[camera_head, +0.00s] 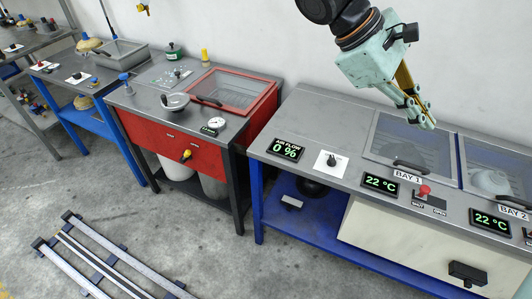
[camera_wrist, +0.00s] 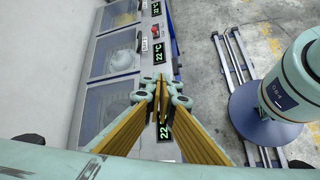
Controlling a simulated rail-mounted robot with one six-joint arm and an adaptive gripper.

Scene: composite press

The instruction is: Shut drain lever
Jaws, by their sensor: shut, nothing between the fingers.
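A small yellow lever (camera_head: 186,155) sits on the front face of the red cabinet (camera_head: 150,135), below its top edge. It looks like a drain lever, but no label on it is readable. Its exact angle is too small to tell. My gripper (camera_head: 428,122) is shut and empty above the bay bench on the right, well to the right of the yellow lever. In the wrist view my gripper (camera_wrist: 164,90) shows with its fingers together over the bench's front edge. The lever does not show clearly in the wrist view.
The bench has glass-lidded bays (camera_head: 400,140), temperature displays (camera_head: 380,184) and a red knob (camera_head: 423,190). The red cabinet bears a glass lid (camera_head: 235,90), a round metal lid (camera_head: 173,101) and a gauge (camera_head: 214,125). Rails (camera_head: 110,258) lie on the floor.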

